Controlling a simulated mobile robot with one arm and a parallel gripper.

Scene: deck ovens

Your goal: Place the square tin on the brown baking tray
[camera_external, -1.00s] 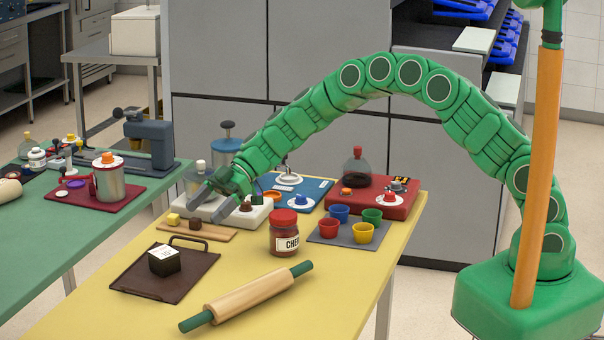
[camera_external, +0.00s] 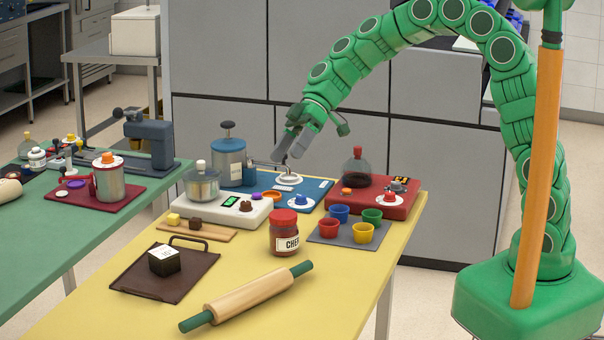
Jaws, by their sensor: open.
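The square tin (camera_external: 164,261), a small black box with a white marked top, sits upright on the brown baking tray (camera_external: 150,287). The flat tray has a dark loop handle at its back and lies on the front left of the yellow table. My gripper (camera_external: 290,153) is open and empty. It is in the air over the back of the table, well away from the tin and tray, above the blue board.
On the yellow table (camera_external: 90,315) stand a rolling pin (camera_external: 250,292), a red-lidded jar (camera_external: 284,236), several coloured cups on a grey mat (camera_external: 318,238), a white scale (camera_external: 257,216), a red device (camera_external: 400,208) and a blue canister (camera_external: 229,165). A green table (camera_external: 40,245) is at left.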

